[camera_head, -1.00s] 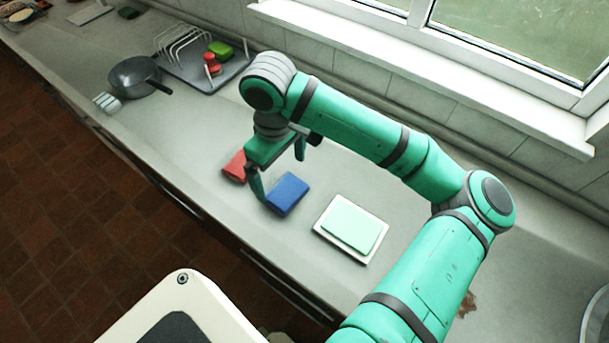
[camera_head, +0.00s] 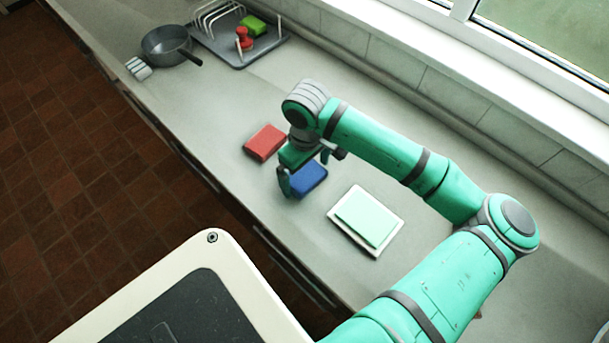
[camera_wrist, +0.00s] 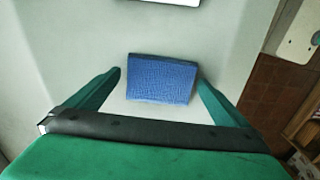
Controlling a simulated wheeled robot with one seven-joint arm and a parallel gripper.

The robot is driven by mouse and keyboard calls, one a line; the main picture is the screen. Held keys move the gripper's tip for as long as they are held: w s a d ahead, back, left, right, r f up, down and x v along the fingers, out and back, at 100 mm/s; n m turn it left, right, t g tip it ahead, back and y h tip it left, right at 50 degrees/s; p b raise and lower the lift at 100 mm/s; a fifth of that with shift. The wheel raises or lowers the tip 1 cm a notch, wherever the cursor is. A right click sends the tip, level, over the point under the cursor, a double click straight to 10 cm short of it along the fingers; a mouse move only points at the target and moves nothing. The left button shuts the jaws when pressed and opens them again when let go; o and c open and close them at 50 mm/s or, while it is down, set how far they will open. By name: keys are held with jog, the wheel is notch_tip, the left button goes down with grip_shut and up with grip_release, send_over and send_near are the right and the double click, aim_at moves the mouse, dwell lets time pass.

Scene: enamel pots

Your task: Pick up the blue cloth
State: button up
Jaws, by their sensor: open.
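The blue cloth (camera_head: 309,179) is a folded block lying on the grey counter, between the red cloth and the pale green one. It also shows in the wrist view (camera_wrist: 161,79), just beyond and between my two fingertips. My gripper (camera_head: 304,178) is open above the blue cloth, with one finger at its left side and the other near its far right side. The gripper partly hides the cloth's left end in the head view.
A red folded cloth (camera_head: 265,142) lies close to the left. A pale green cloth (camera_head: 366,219) rests on a white board (camera_head: 392,238) to the right. A grey pan (camera_head: 166,46) and a dish rack tray (camera_head: 270,45) stand farther back. The counter's front edge is near.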

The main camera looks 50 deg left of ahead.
aim_at(303, 176)
jog(key=shift+f, duration=0.35)
jog(key=shift+c, duration=0.3)
jog(key=c, duration=0.9)
jog(key=shift+r, duration=0.1)
jog(key=shift+r, duration=0.2)
jog(key=r, duration=0.3)
jog(key=shift+s+a+r, duration=0.1)
jog(key=shift+s+r, duration=0.2)
jog(key=shift+s, duration=0.05)
jog(key=s+r, duration=0.3)
jog(key=s, duration=0.1)
jog(key=s+r, duration=0.3)
jog(key=s, duration=0.2)
jog(key=s+r, duration=0.3)
jog(key=s, duration=0.1)
jog(key=shift+s, duration=0.25)
